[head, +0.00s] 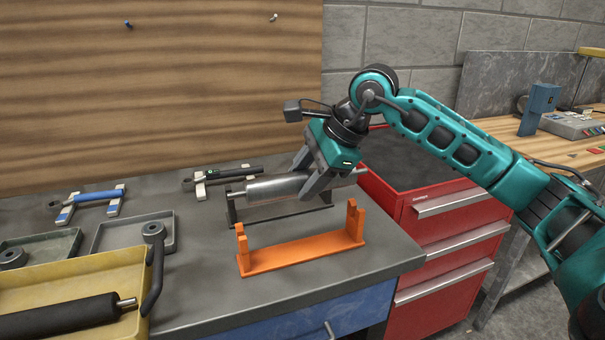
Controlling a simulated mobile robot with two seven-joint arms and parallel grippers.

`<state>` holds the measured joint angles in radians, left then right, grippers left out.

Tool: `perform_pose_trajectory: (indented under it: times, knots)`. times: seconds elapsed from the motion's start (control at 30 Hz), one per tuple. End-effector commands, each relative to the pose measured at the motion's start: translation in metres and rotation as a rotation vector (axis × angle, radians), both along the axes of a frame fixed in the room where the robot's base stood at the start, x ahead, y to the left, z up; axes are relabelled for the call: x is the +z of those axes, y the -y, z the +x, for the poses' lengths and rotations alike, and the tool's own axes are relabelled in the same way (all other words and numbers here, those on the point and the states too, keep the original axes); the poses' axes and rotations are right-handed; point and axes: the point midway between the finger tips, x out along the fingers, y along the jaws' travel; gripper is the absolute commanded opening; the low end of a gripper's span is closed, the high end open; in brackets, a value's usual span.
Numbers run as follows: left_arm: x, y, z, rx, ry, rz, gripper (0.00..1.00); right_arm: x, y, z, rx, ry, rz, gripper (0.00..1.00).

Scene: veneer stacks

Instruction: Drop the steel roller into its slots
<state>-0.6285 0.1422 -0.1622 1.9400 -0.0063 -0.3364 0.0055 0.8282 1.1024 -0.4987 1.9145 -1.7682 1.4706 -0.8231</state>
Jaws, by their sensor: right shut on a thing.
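The steel roller (272,187) is a shiny grey cylinder lying level across the picture at the back of the grey bench. My right gripper (311,196) reaches down from the right and is shut on the roller near its right end. The roller is over a dark cradle (232,209) with upright ends; I cannot tell whether it touches it. An orange cradle (303,254) with a slotted upright at each end stands empty in front. The gripper hides part of the roller's right side. My left gripper is not in view.
Blue-handled (97,197) and black-handled (236,172) tools rest on stands. A red drawer cabinet (445,240) adjoins the bench's right.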

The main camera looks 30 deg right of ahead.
Motion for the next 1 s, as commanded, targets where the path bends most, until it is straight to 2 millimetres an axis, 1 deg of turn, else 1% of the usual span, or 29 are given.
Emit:
perform_pose_trajectory:
  times: [0.33,0.43,0.57,0.7,1.0]
  knots:
    - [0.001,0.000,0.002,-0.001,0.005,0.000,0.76,0.002,0.000,0.000,-0.001,0.007,0.000,0.00]
    - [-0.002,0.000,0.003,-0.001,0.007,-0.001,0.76,-0.001,0.000,0.000,-0.001,0.007,0.000,0.00]
    - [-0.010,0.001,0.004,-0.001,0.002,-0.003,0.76,-0.011,0.000,0.000,-0.001,0.006,-0.001,0.00]
    - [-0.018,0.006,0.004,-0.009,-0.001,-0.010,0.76,-0.025,0.000,0.000,-0.001,0.006,-0.001,0.00]
    - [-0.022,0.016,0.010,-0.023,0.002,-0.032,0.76,-0.050,0.000,0.000,0.000,0.006,0.000,0.00]
